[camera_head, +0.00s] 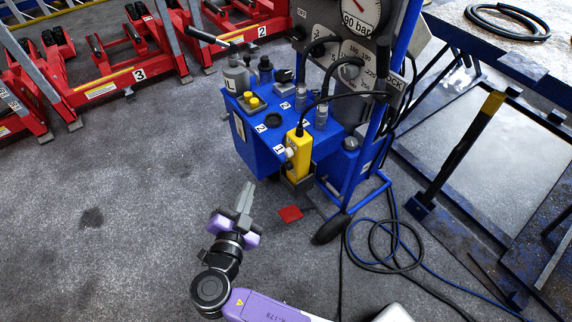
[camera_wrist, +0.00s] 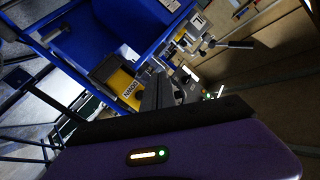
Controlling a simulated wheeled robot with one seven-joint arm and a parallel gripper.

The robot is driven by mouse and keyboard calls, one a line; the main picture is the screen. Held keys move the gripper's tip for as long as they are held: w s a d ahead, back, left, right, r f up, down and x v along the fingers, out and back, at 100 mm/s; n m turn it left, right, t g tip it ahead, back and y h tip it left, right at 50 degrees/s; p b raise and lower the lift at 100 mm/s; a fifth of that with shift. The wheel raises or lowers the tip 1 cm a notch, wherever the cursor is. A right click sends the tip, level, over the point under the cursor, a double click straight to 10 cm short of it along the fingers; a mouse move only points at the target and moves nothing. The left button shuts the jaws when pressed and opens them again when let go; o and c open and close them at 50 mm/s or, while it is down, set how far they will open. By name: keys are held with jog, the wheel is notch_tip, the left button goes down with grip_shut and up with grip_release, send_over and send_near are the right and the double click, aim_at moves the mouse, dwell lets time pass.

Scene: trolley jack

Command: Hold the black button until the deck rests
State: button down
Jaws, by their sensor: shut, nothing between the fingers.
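A yellow control box (camera_head: 299,157) hangs on the front of the blue trolley (camera_head: 262,150), with a pale round knob (camera_head: 289,153) on its left side. The yellow box also shows in the wrist view (camera_wrist: 117,88), with a white label. My gripper (camera_head: 246,192) is shut and empty, in front of and below the box at its left, apart from it. In the wrist view, my dark fingers (camera_wrist: 158,90) point towards the area beside the box. A blue frame with a grey panel (camera_head: 515,150), possibly the deck, stands at the right.
A red patch (camera_head: 290,214) lies on the floor below. Hose coils (camera_head: 385,245) lie at right. Red jacks (camera_head: 120,70) stand behind; the left floor is clear.

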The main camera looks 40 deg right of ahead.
aim_at(288, 166)
jog(key=d+p, duration=0.2)
jog(key=d, duration=0.6)
jog(key=shift+p, duration=0.35)
jog(key=shift+d+b, duration=0.2)
jog(key=shift+b, duration=0.1)
dwell(1.5)
jog(key=shift+d, duration=0.2)
jog(key=shift+d+b, duration=0.5)
jog(key=shift+d, duration=0.15)
dwell(2.4)
jog(key=shift+a, duration=0.1)
dwell(0.5)
jog(key=shift+a+b, duration=0.65)
jog(key=shift+a, duration=0.3)
